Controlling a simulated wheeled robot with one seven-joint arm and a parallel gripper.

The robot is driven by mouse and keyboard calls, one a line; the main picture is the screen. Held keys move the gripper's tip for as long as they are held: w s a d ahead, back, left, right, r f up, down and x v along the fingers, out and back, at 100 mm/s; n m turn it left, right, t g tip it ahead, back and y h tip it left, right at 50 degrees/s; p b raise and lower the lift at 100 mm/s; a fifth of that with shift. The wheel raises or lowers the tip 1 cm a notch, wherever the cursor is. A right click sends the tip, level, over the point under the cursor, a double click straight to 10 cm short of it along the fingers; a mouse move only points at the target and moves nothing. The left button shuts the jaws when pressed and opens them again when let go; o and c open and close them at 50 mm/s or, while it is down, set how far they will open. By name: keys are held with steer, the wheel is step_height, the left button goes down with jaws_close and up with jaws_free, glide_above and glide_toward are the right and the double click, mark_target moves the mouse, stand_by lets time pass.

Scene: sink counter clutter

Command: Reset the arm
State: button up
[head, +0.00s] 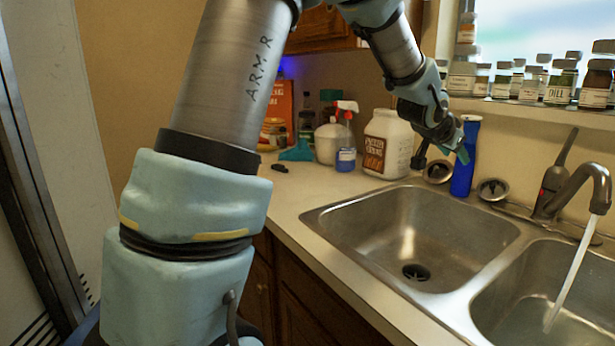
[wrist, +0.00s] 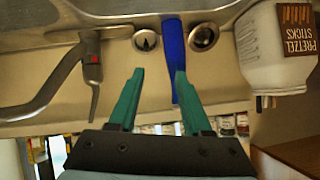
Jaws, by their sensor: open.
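My gripper (head: 441,158) is above the back edge of the counter, behind the left sink basin. Its two teal fingers are spread with nothing between their tips, as the wrist view also shows (wrist: 158,73). A tall blue cylinder (head: 466,165) stands close to the right finger in the head view. In the wrist view the blue cylinder (wrist: 173,40) lies behind the right finger's tip, and I cannot tell whether they touch. My arm reaches from the left foreground up out of the head view and back down to the gripper.
A white pretzel jar (head: 388,142), a blue-labelled spray bottle (head: 346,158) and other containers crowd the counter at left. Two round metal drain strainers (head: 493,189) sit near the cylinder. Water runs from the faucet (head: 573,185) into the right basin. Spice jars (head: 560,84) line the windowsill.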

steer(key=s+a+f+n+g+y, duration=0.1)
steer(key=a+f, duration=0.3)
steer(key=a, duration=0.7)
steer(key=s+a+f+n+g+y, duration=0.1)
steer(key=s+a+f+n+y, duration=0.2)
steer(key=a, duration=0.8)
steer(key=s+a+f+n+g+y, duration=0.1)
steer(key=s+a+f+n+y, duration=0.1)
steer(key=a, duration=1)
steer(key=shift+s+a+f+n+y, duration=0.1)
steer(key=shift+f+n+y, duration=0.4)
steer(key=shift+f, duration=0.35)
steer(key=shift+s+f+n+y, duration=0.1)
steer(key=shift+f+n+y, duration=0.3)
steer(key=shift+f+n, duration=0.35)
steer(key=s+a+f+n+g, duration=0.2)
steer(key=s+a+f+n, duration=0.1)
steer(key=s+a, duration=0.5)
steer(key=shift+s+a+g+y, duration=0.15)
steer(key=shift+s+g+y, duration=0.25)
steer(key=shift+s, duration=0.45)
steer(key=shift+f, duration=0.1)
